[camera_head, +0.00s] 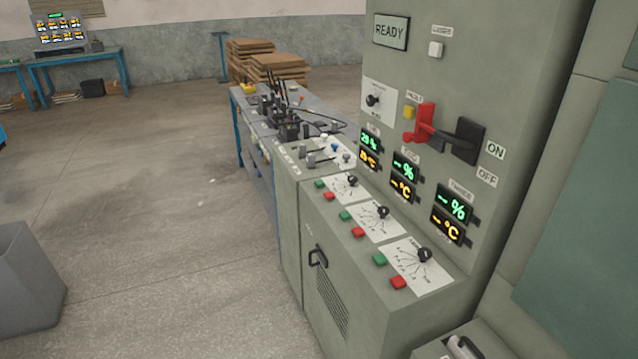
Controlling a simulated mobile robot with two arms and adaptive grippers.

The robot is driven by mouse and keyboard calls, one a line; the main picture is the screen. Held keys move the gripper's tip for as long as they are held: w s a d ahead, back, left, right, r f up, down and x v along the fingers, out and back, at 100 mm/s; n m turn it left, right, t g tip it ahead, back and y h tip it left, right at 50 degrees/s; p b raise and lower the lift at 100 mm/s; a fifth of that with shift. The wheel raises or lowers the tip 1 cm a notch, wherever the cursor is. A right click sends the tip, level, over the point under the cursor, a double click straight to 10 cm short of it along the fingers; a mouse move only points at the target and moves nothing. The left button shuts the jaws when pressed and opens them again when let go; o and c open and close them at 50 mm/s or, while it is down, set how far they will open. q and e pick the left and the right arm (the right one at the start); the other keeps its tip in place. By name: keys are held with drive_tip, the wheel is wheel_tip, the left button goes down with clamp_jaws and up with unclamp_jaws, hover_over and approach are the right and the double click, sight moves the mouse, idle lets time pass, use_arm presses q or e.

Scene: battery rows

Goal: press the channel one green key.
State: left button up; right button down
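A grey-green control cabinet (400,335) has a sloping desk with three sets of keys and dials. The farthest set, at the left of the row, has a small green key (319,183) with a red key (330,196) beside it and a dial (352,181). Its number label is too small to read. The middle set has another green key (345,215), and the nearest set has a larger green key (380,259). The leftmost display (369,140) shows green and orange digits; the other two show dashes. Neither of my grippers is in view.
A red lever (425,122) and a black switch handle (470,140) stick out above the displays. A long bench (245,112) with tools adjoins the cabinet's far end. A grey bin (25,285) stands at left. The floor between is clear.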

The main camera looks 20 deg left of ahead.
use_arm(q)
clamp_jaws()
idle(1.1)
